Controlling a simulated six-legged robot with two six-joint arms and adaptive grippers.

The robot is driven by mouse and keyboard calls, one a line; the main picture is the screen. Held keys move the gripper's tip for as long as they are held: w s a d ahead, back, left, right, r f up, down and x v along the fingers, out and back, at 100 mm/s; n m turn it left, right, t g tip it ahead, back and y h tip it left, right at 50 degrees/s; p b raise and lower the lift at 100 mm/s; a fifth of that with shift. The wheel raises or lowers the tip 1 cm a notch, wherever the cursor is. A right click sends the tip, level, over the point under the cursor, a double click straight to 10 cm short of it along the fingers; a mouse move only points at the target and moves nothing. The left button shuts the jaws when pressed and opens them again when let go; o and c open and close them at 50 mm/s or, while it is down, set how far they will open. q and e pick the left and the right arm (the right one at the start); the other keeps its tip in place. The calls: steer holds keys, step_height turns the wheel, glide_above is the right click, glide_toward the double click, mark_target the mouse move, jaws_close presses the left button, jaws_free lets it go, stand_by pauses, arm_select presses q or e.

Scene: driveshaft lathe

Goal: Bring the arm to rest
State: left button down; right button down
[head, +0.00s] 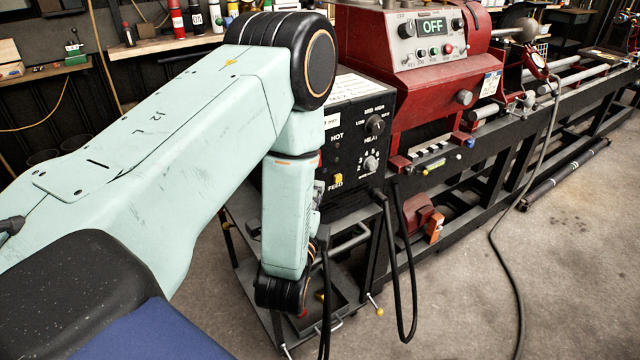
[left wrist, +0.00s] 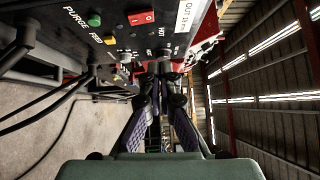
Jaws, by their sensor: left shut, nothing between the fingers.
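My left arm (head: 160,160) comes in from the left in the head view, bends at a black elbow joint and hangs down in front of the welder's black control box (head: 350,130). In the head view I cannot make out its fingers; they are hidden near the black wrist joint. In the left wrist view my left gripper (left wrist: 160,85) is shut and empty, with its fingertips together, in front of the control panel (left wrist: 110,25) with its buttons and knobs. I cannot tell how far the fingertips are from the panel. My right gripper is in neither view.
A red lathe (head: 430,70) with a display reading OFF stands behind, on a long black frame (head: 500,165). Black cables (head: 405,250) hang in front of the box. A grey hose (head: 515,270) trails over the floor. Concrete floor at the lower right is mostly clear.

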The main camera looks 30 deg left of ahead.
arm_select(q)
steer(key=shift+s+d, duration=0.15)
steer(key=shift+s, duration=0.1)
stand_by(0.4)
steer(key=s+d+f+n+g+h, duration=0.25)
steer(key=s+f+n+g, duration=0.2)
steer(key=f, duration=0.45)
steer(key=s+d+f+n+g+h, duration=0.2)
steer(key=s+d+f+n+g, duration=0.15)
steer(key=s+f+n, duration=0.4)
steer(key=s+d+f+n+g+h+b, duration=0.1)
steer(key=s+f+g, duration=0.3)
steer(key=s, duration=0.5)
steer(key=s+d+f+n+g+h+b, duration=0.1)
steer(key=s+f+g, duration=0.4)
steer(key=s, duration=0.5)
steer(key=shift+d+f+b, duration=0.25)
steer(key=shift+d+b, duration=0.6)
steer(key=shift+d, duration=0.15)
